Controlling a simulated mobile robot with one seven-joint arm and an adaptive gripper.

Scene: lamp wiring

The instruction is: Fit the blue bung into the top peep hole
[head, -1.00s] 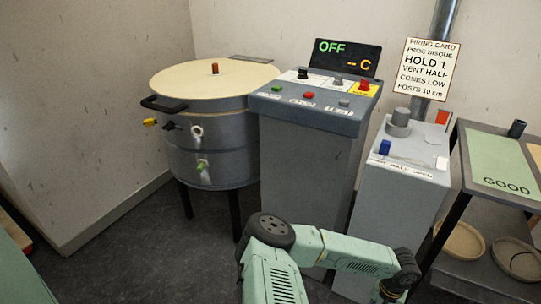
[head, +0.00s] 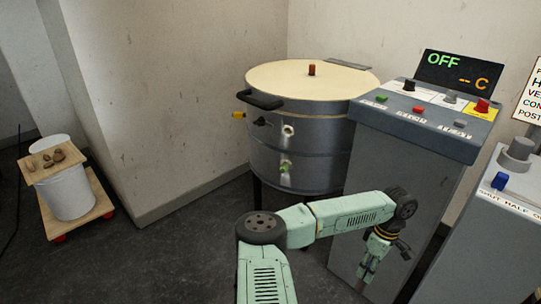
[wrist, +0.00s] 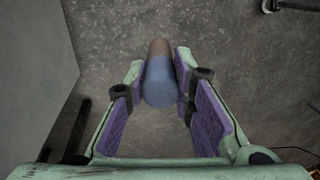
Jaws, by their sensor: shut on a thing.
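My gripper (head: 368,266) hangs pointing down in front of the grey control cabinet, right of the kiln. In the wrist view (wrist: 160,100) its purple-padded fingers are shut on the blue bung (wrist: 160,85), a blue cylinder with a brownish far end. The round grey kiln (head: 265,150) stands at the centre back with a pale lid. Its top peep hole (head: 288,131) shows as a pale ring with a dark centre. Below it, a green bung (head: 285,166) sits at the lower hole. The gripper is well apart from both.
The control cabinet (head: 400,190) has buttons and a display reading OFF. A grey box (head: 510,215) with a blue switch stands at right. A white bucket (head: 70,198) on a wheeled wooden base is at left. The floor before the kiln's left side is clear.

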